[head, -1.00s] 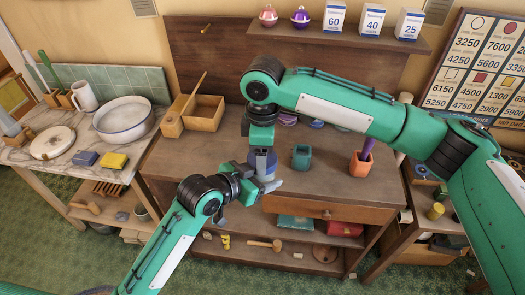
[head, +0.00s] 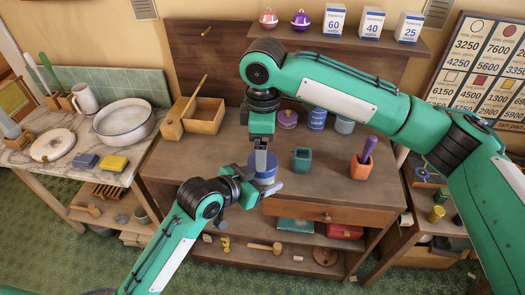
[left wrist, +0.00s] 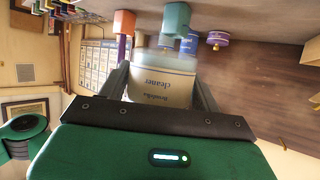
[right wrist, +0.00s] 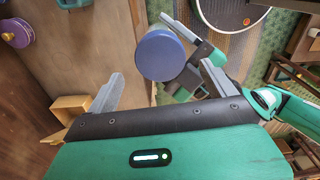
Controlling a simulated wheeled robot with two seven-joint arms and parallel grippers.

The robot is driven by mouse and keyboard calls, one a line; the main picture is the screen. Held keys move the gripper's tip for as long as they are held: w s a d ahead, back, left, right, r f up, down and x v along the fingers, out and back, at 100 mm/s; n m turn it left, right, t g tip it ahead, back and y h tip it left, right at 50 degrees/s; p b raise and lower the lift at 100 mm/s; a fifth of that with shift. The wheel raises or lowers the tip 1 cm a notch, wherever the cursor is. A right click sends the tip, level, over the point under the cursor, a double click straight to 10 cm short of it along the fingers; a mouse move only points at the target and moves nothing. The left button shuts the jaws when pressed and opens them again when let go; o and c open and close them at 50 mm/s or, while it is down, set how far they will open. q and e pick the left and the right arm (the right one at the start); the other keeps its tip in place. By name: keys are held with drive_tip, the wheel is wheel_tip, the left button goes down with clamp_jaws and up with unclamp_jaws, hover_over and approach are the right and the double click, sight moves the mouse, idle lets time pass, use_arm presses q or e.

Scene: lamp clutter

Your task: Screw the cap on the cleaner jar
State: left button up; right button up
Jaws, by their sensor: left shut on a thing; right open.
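My left gripper (left wrist: 160,88) is shut on the cleaner jar (left wrist: 160,92), a pale jar with blue lettering that appears upside down in the left wrist view. In the head view the jar (head: 266,179) is held above the front of the workbench. The blue round cap (right wrist: 160,55) shows from above in the right wrist view, at the top of the jar; whether it is screwed tight cannot be told. My right gripper (right wrist: 160,86) is open, pointing down over the cap, with its fingers on either side and apart from it in that view.
The workbench (head: 220,160) holds a teal pot (head: 302,159), an orange pot (head: 361,167) with a purple item, and a wooden box (head: 207,115) at the back left. Tins (head: 317,119) stand behind my right arm. A side table (head: 75,185) carries a white basin (head: 123,119).

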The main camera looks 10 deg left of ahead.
sight(263, 176)
drive_tip(key=shift+r, duration=0.35)
drive_tip(key=shift+c, duration=0.4)
drive_tip(key=n, duration=0.2)
drive_tip(key=r+n, duration=0.1)
drive_tip(key=n, duration=0.1)
drive_tip(key=shift+r+n, duration=0.15)
drive_tip(key=shift+n, duration=0.15)
drive_tip(key=n, duration=0.2)
drive_tip(key=r+n, duration=0.1)
drive_tip(key=n, duration=0.1)
drive_tip(key=shift+r, duration=0.15)
drive_tip(key=shift+r+n, duration=0.2)
drive_tip(key=shift+n, duration=0.8)
drive_tip(key=shift+r+n, duration=0.2)
drive_tip(key=shift+n, duration=0.8)
drive_tip(key=shift+f, duration=4)
